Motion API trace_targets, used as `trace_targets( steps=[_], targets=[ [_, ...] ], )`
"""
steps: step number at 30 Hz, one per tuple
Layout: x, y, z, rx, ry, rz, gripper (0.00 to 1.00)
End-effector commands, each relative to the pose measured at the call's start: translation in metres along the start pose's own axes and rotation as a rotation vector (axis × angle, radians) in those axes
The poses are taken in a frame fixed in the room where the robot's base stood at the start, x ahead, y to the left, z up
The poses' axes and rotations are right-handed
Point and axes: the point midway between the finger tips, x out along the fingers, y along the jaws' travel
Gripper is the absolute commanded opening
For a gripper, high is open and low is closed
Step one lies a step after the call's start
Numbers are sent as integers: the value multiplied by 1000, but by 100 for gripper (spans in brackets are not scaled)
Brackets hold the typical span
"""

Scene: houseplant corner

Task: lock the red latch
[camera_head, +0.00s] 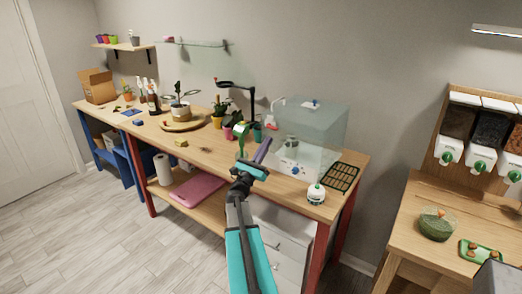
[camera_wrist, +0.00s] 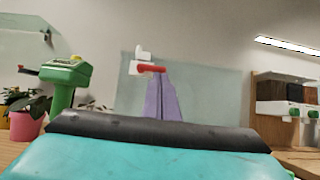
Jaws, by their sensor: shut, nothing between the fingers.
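The red latch (camera_wrist: 152,69) shows in the wrist view as a short bar lying roughly level against a white bracket (camera_wrist: 142,56). It sits at the left edge of a clear tank (camera_head: 318,122), where it is small in the head view (camera_head: 271,126). My gripper (camera_wrist: 160,80) has purple fingers held together and empty. Its tips are just below the red bar in the wrist view; I cannot tell whether they touch it. In the head view my gripper (camera_head: 264,143) is in front of the tank's left side.
A green device (camera_wrist: 68,80) and potted plants (camera_wrist: 25,122) stand to the left. Dispensers (camera_head: 480,155) stand on another table at right.

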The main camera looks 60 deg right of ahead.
Motion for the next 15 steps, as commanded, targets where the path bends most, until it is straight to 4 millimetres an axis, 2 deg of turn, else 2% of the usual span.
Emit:
trace_targets(
  steps=[1,6,15],
  targets=[
    [10,1,2,-1,0,-1,0],
    [27,0,1,-1,0,0,0],
    [36,0,0,-1,0,0,0]
  ],
)
